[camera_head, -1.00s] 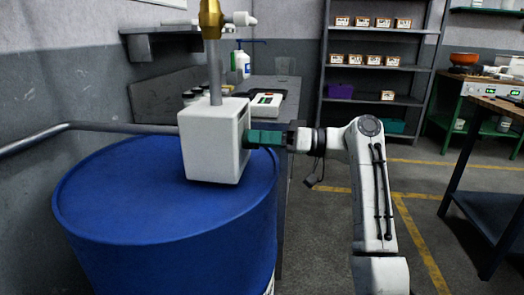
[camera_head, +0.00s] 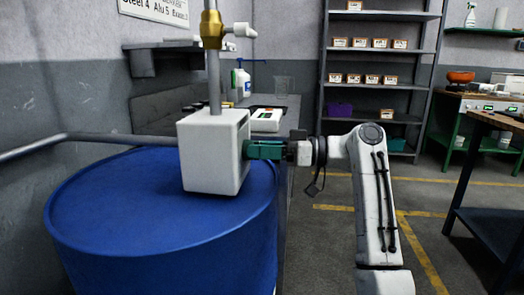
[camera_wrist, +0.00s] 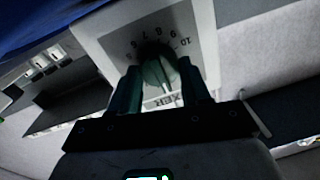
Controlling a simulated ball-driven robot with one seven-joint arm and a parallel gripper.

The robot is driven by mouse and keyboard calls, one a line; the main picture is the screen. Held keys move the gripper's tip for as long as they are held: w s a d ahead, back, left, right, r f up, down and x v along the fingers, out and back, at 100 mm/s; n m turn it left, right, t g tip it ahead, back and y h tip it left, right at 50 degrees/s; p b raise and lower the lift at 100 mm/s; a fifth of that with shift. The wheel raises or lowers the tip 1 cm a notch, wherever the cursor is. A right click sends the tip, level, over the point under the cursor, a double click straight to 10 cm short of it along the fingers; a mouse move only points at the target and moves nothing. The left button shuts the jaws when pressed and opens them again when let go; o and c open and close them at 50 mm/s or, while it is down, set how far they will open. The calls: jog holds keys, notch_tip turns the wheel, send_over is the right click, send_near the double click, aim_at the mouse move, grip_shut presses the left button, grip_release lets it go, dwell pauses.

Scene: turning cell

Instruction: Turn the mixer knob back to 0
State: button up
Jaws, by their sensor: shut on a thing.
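The white mixer box (camera_head: 210,155) stands on the blue drum (camera_head: 130,220), with a pipe rising from it. My gripper (camera_head: 248,149) reaches in from the right and meets the box's right face in the head view. The wrist view shows the dial face (camera_wrist: 110,45) with numbers up to 10 and partly hidden lettering. My gripper (camera_wrist: 158,72) is shut on the dark green knob (camera_wrist: 157,72), one finger on either side. A pale line shows on the knob, running toward the lettering. The fingers hide part of the scale, and I cannot tell the exact setting.
A brass fitting (camera_head: 211,30) sits on the pipe above the box. A grey handrail (camera_head: 70,137) runs behind the drum at left. A bench with a small white device (camera_head: 266,121) stands behind. A dark workbench (camera_head: 495,205) is at right. Floor between is clear.

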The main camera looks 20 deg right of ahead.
jog(key=shift+f, duration=0.2)
jog(key=o, duration=1.1)
jog(key=shift+r, duration=0.15)
jog(key=shift+c, duration=0.2)
jog(key=shift+d, duration=0.1)
jog(key=p+v, duration=0.2)
jog(key=v, duration=0.8)
jog(key=shift+s+d, duration=0.2)
jog(key=shift+d, duration=0.1)
